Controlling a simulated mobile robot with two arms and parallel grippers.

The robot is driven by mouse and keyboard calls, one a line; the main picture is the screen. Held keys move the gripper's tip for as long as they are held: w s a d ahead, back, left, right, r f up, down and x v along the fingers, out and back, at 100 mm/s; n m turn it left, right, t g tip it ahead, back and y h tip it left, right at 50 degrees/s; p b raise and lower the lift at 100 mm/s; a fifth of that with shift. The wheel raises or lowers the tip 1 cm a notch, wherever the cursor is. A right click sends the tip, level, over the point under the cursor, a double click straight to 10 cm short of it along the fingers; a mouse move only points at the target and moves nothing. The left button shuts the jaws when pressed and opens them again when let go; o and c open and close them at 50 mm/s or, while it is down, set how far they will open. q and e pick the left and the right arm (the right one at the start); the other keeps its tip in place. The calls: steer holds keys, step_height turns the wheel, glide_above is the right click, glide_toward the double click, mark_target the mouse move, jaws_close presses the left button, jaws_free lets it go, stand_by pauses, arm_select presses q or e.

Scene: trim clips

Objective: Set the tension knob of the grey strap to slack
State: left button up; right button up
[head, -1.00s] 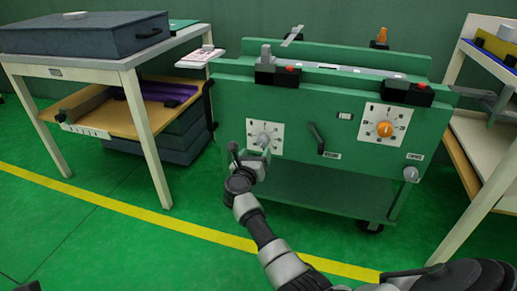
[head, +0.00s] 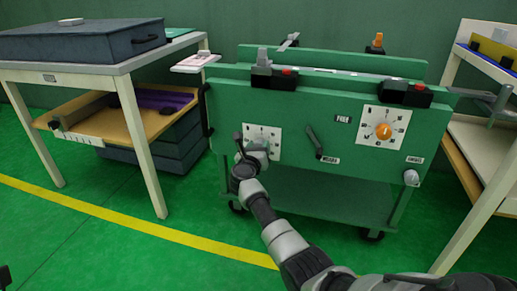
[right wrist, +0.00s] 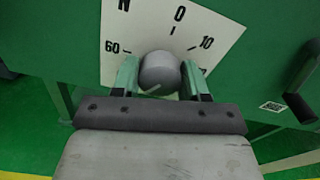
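A green wheeled cart (head: 330,205) stands ahead. Its front panel carries a white dial plate (head: 262,133) at the left. A round grey knob sits on that plate; the right wrist view shows the knob (right wrist: 160,72) below marks reading 60, 0 and 10, with a pale line pointing down and left. My right gripper (head: 252,150) is at this knob and partly hides it in the head view. In the right wrist view its fingers (right wrist: 160,78) lie along both sides of the knob, with no clear gap. No grey strap can be made out for certain.
An orange knob (head: 383,131) on a second plate, a dark lever (head: 315,143) and a small grey knob (head: 411,177) share the panel. Black clamps (head: 405,94) sit on top. A table (head: 130,62) stands left, a shelf (head: 490,140) right. Green floor is clear in front.

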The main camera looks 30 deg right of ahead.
steer(key=c, duration=0.3)
steer(key=shift+p, duration=0.3)
